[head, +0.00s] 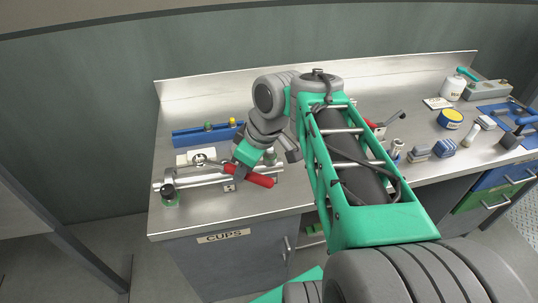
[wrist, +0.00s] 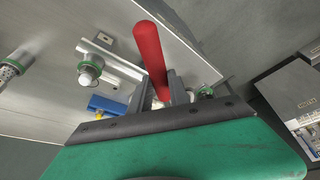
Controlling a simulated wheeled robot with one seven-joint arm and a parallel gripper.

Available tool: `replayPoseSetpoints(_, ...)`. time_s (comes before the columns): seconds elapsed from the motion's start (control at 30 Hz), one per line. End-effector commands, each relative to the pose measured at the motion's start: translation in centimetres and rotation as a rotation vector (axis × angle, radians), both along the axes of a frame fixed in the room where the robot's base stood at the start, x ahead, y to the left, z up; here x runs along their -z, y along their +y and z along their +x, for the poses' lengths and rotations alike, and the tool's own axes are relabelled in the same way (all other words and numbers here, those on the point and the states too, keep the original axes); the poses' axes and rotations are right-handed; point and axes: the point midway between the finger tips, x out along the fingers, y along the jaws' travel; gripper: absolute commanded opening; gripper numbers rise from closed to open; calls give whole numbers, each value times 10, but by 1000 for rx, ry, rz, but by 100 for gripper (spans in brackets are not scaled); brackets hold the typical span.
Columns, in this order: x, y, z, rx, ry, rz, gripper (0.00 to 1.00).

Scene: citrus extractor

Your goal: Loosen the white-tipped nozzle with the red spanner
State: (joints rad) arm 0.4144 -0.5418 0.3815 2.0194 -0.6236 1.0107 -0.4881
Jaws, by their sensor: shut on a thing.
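My gripper (head: 238,168) is shut on the red spanner (head: 252,176), low over the left part of the steel bench. In the wrist view the spanner's red handle (wrist: 148,45) rises between the two dark fingers (wrist: 160,92). In the wrist view a nozzle with a pale tip and green ring (wrist: 89,72) sits on a steel pipe, left of the fingers and apart from the red handle. I cannot tell whether the spanner touches any nozzle.
A metal nozzle with a green ring (wrist: 14,66) is at the wrist view's left edge. Steel pipes (head: 185,183) lie near the bench's front left. A blue rack (head: 190,136) stands behind. A blue-yellow tin (head: 450,118) and other tools fill the right side.

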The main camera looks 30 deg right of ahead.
Motion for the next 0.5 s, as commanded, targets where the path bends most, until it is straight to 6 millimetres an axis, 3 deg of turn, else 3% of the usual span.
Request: replayPoseSetpoints(0.5, -21, 0, 0, 0, -1, 0, 0)
